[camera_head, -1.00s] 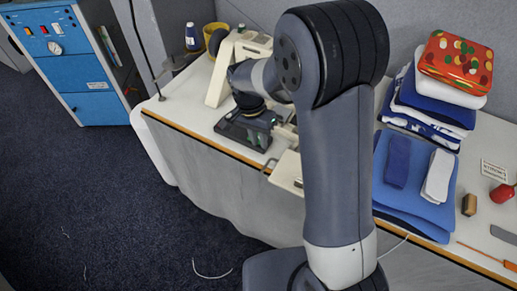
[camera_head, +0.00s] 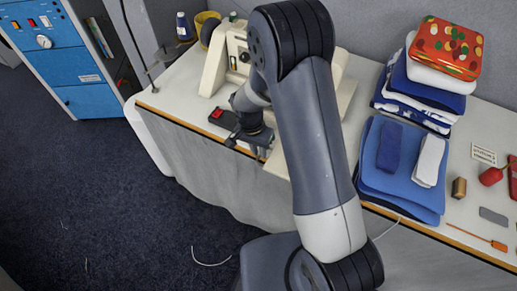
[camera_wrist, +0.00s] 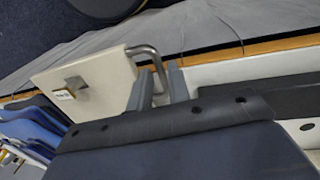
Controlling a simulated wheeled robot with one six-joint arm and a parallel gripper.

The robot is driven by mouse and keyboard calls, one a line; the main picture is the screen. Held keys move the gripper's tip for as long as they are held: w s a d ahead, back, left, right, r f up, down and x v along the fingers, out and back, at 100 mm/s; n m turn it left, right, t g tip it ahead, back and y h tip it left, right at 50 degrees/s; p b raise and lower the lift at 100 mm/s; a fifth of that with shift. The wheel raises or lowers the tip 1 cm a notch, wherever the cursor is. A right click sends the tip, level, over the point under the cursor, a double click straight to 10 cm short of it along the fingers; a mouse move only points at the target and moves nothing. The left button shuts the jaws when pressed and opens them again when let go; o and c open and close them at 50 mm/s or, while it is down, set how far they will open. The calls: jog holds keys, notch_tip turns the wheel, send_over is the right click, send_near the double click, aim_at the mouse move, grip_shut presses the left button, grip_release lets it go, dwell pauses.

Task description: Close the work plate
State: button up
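The work plate (camera_wrist: 90,82) is a pale flat plate with a bent metal handle (camera_wrist: 147,52), at the left of the wrist view. It projects by the table's front edge. In the head view only a small part of the plate (camera_head: 278,160) shows behind my arm. My gripper (camera_wrist: 162,84) has its two grey fingers apart at the handle, with the handle's bar reaching into the gap between them. Whether the fingers touch the bar is unclear. In the head view my gripper (camera_head: 260,147) is at the table's front edge, partly hidden.
A cream machine (camera_head: 218,72) stands behind my arm on the white table (camera_head: 180,92). Blue folded cloths (camera_head: 400,190) and a stack with a red patterned tin (camera_head: 446,47) are at right. A blue cabinet (camera_head: 50,55) stands left. Dark floor is free in front.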

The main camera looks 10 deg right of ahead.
jog(key=shift+c, duration=0.5)
grip_shut()
